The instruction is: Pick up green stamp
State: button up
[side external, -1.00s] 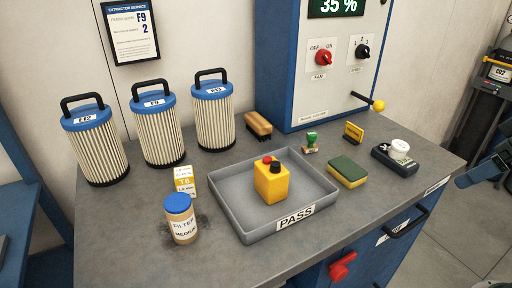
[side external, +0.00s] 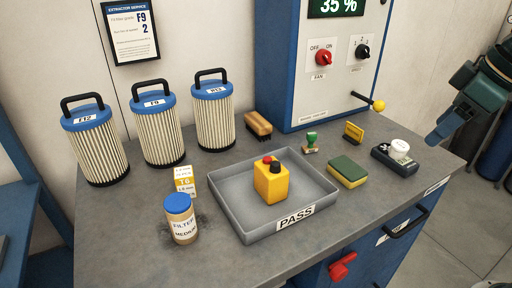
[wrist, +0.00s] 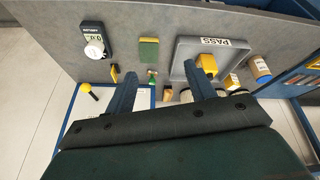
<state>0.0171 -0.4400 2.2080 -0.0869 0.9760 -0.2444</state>
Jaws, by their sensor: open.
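The green stamp (side external: 311,141) stands upright on the grey bench, in front of the blue and white cabinet and behind the green and yellow sponge. It has a green knob and a pale base. In the wrist view the small stamp (wrist: 152,77) shows between my two fingers, well beyond their tips. My gripper (side external: 434,138) is at the right of the side view, above and to the right of the bench's right end, apart from everything. In the wrist view my gripper (wrist: 163,82) has its blue fingers spread, with nothing held.
Near the stamp are the sponge (side external: 347,172), a yellow block (side external: 353,132), a meter with a white knob (side external: 395,154) and a wooden brush (side external: 258,125). A grey PASS tray (side external: 232,222) holds a yellow button box (side external: 271,183). A yellow-tipped lever (side external: 378,105) juts from the cabinet.

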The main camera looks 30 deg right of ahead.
jog(key=w+r+n+g, duration=0.1)
jog(key=w+n, duration=0.3)
jog(key=w, duration=0.6)
jog(key=n+g+y, duration=0.1)
jog(key=n+g, duration=0.3)
jog(key=n, duration=0.6)
send_over(312, 133)
jog(key=f, duration=1.5)
jog(key=shift+s+d, duration=0.25)
jog(key=shift+w+f, duration=0.25)
jog(key=shift+f, duration=0.85)
jog(key=shift+f, duration=0.1)
jog(key=shift+a+f, duration=0.2)
jog(key=shift+f, duration=1.3)
jog(key=shift+a+f, duration=0.2)
jog(key=shift+f, duration=1.3)
jog(key=shift+c, duration=0.4)
jog(key=c, duration=1)
